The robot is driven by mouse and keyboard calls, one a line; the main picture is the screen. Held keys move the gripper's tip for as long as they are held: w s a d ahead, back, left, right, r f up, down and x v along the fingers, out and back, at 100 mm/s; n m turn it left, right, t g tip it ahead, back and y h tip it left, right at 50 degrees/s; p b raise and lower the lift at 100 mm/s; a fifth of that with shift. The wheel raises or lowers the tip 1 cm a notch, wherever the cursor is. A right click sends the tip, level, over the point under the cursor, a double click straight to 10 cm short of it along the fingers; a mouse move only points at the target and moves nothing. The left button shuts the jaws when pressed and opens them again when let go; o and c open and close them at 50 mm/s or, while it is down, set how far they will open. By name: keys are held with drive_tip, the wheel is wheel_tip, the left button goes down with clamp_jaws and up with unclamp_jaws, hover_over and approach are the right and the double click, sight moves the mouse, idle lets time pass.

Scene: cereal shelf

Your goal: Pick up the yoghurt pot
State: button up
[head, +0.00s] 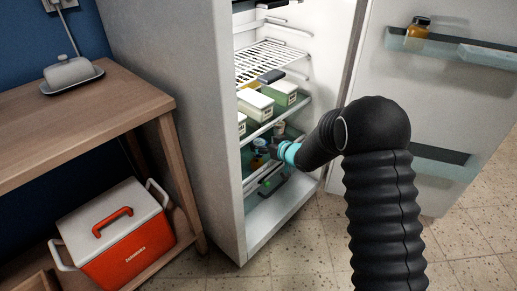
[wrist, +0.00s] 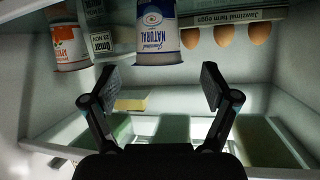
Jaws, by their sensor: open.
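A white and blue pot labelled "NATURAL" (wrist: 158,32), which looks like the yoghurt pot, shows upside down at the top middle of the wrist view. A second pot, white and orange (wrist: 68,45), is to its left. My gripper (wrist: 160,78) is open and empty, its two fingers spread on either side of the picture's middle. The blue and white pot lines up with the gap, just beyond the fingertips and apart from them. In the head view my gripper (head: 275,148) reaches into the open fridge at a lower shelf; I cannot make out the pot there.
In the wrist view, brown eggs (wrist: 222,36) are right of the pot and a yellowish block (wrist: 131,100) lies behind the fingers. In the head view, tubs (head: 255,104) fill the shelf above my gripper. The fridge side wall (head: 180,100) and open door (head: 440,110) flank the opening.

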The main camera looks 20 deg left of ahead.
sight(259, 142)
drive_tip(key=shift+x, duration=1.75)
drive_tip(key=shift+d+f, duration=0.1)
drive_tip(key=c, duration=1.3)
